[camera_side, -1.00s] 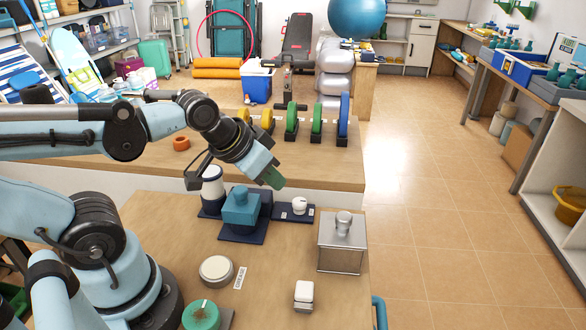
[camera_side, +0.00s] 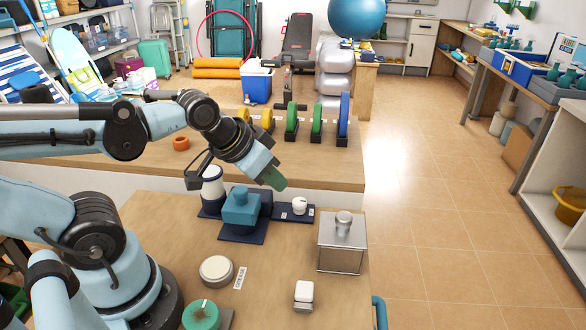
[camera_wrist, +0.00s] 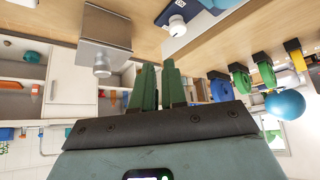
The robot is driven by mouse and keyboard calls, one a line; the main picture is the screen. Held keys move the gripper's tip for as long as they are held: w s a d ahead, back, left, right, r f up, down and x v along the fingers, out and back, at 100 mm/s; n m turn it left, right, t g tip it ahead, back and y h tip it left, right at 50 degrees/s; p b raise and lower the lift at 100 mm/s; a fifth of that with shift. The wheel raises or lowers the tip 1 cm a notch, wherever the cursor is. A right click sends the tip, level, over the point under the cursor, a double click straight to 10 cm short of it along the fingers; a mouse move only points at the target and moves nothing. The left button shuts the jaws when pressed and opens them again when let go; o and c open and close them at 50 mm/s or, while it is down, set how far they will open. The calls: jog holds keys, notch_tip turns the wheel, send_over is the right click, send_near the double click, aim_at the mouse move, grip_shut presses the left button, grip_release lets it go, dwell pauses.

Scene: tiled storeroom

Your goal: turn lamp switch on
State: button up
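A small white round knob (camera_side: 299,205) sits on a flat navy plate (camera_side: 286,217) beyond the teal block. I take it as possibly the lamp switch, but I cannot tell its setting. The knob also shows at the top of the wrist view (camera_wrist: 177,25). A white rounded body with a dark band (camera_side: 211,188), possibly the lamp, stands left of it. My gripper (camera_side: 277,181) hangs above and left of the knob, touching nothing. Its green fingers in the wrist view (camera_wrist: 159,68) have a narrow empty gap between them.
A teal block (camera_side: 240,208) on a navy base stands below my gripper. A metal box with a knob (camera_side: 341,250) is at right. A white round disc (camera_side: 216,269) and small white block (camera_side: 304,293) lie nearer. Upright coloured discs (camera_side: 317,122) line the bench behind.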

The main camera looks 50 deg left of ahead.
jog(key=o, duration=0.5)
jog(key=shift+w+a+r+n+g, duration=0.15)
jog(key=shift+w+r+n+g, duration=0.25)
jog(key=shift+n, duration=0.3)
jog(key=o, duration=0.4)
jog(key=w+n, duration=0.1)
jog(key=w+n+g, duration=0.1)
jog(key=n, duration=0.1)
jog(key=w+a+n+g, duration=0.1)
jog(key=shift+r+n, duration=0.3)
jog(key=shift+r, duration=0.1)
jog(key=shift+c, duration=0.2)
jog(key=n+g, duration=0.4)
jog(key=n, duration=0.4)
send_over(300, 201)
jog(key=f, duration=0.2)
notch_tip(300, 201, down, 12)
jog(key=shift+r, duration=0.1)
jog(key=c, duration=1)
